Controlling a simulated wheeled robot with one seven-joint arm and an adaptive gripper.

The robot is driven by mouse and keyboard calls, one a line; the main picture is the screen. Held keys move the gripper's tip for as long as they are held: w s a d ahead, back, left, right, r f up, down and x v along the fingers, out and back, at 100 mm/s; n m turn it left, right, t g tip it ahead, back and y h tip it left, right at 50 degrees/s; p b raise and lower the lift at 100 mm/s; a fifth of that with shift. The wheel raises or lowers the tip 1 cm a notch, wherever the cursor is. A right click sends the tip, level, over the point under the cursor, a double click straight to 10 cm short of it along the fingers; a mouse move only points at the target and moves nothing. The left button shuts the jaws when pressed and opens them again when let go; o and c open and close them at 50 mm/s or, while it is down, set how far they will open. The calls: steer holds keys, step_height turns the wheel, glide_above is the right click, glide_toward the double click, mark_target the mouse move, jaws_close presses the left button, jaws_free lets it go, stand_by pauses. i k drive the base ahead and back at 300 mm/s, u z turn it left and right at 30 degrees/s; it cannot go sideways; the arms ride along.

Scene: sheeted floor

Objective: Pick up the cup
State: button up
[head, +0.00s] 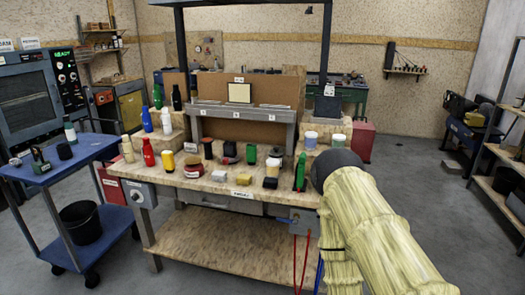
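Many small objects stand on the wooden workbench (228,188), and none can be told for certain as the cup. Two short cup-like cylinders stand on the raised block at the bench's right: a pale one with a bluish top (310,139) and a whitish one (338,140). My arm, in a pale yellow sleeve with a dark rounded end, reaches in from the lower right and covers the bench's right corner. My gripper's fingers do not show.
Red (148,152) and green (156,96) bottles are among several at the bench's left. A green upright object (300,172) stands beside my arm's dark end. A blue cart (62,168) with a black bucket (80,222) is at left. The floor at right is clear.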

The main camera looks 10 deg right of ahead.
mark_target(311, 137)
steer(key=z, duration=1.15)
steer(key=k, duration=0.15)
steer(key=u, duration=2.15)
steer(key=i, duration=0.95)
steer(key=z, duration=0.5)
steer(key=i, duration=0.65)
steer(key=z, duration=0.75)
